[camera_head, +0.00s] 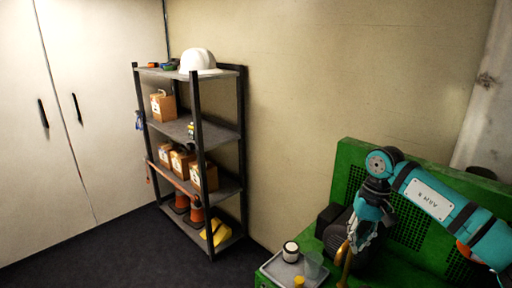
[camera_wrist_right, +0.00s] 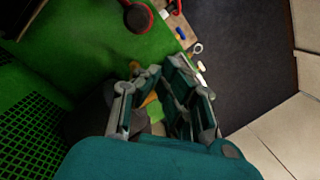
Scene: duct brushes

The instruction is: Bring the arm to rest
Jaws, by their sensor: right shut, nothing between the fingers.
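My right arm reaches in from the right in the head view, above a green workbench (camera_head: 425,267). My right gripper (camera_head: 357,243) points down in front of a dark rounded machine (camera_head: 372,250) on the bench. It is shut and holds nothing. In the right wrist view the gripper's fingers (camera_wrist_right: 160,88) are above the bench, with the dark machine partly hidden behind them. A brass-coloured upright part (camera_head: 345,262) shows just below the gripper in the head view; I cannot tell whether they touch. My left gripper is in neither view.
A grey tray (camera_head: 273,270) at the bench's left holds a white jar (camera_head: 290,252), a clear cup (camera_head: 313,264) and a yellow item (camera_head: 299,281). A perforated green panel (camera_head: 350,160) stands behind. A shelf rack (camera_head: 222,135) stands left, with dark open floor (camera_head: 110,250) before it.

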